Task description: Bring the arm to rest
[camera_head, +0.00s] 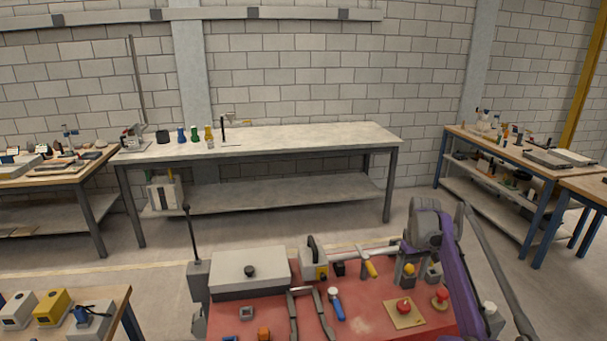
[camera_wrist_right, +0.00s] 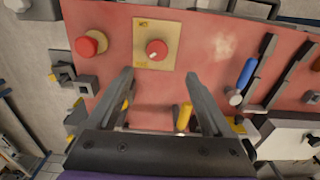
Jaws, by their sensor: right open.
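My right gripper (camera_wrist_right: 160,78) is open in the right wrist view, its two grey fingers spread over the far part of a red bench top (camera_head: 370,312). Nothing is held between the fingers. A yellow-handled tool (camera_wrist_right: 183,118) shows between the fingers, close to the right one. My purple right arm (camera_head: 460,265) comes in from the lower right in the head view, with its grey wrist over the bench's right rear. Exact fingertip height above the bench is hard to tell. My left gripper is not in view.
On the bench are a grey lidded box (camera_head: 250,272), tongs, a blue-handled tool (camera_head: 336,304), a red knob on a tan plate (camera_wrist_right: 157,50) and a red button (camera_wrist_right: 90,44). A dark lever (camera_head: 192,235) stands at its left. A long workbench (camera_head: 290,137) stands behind, across open floor.

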